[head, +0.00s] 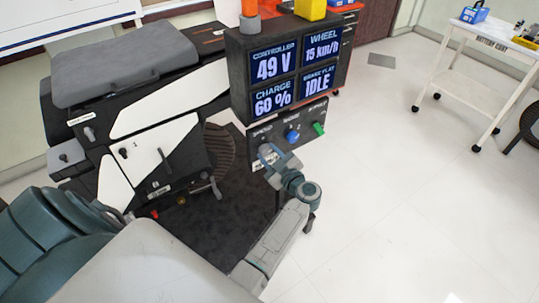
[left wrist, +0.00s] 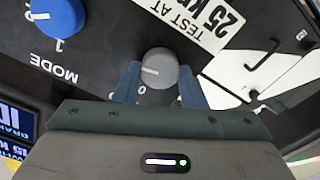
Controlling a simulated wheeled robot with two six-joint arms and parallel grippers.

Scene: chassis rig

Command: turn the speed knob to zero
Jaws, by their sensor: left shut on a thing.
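The speed knob is a grey round knob (left wrist: 160,68) on the black control panel, seen in the left wrist view. Its white pointer line points to the left of that view, and a printed 0 shows beside the left fingertip. My left gripper (left wrist: 159,82) is shut on this knob, one finger on each side. In the head view my left gripper (head: 273,158) is at the left end of the panel (head: 322,106) and covers the knob. The display above (head: 283,75) reads 49 V, 15 km/h, 60 % and IDLE. My right gripper is not in view.
A blue mode knob (head: 292,136) and a green control (head: 318,128) sit right of my gripper. A white label reading TEST AT 25 (left wrist: 197,20) is near the knob. A grey-seated vehicle chassis (head: 125,65) stands left.

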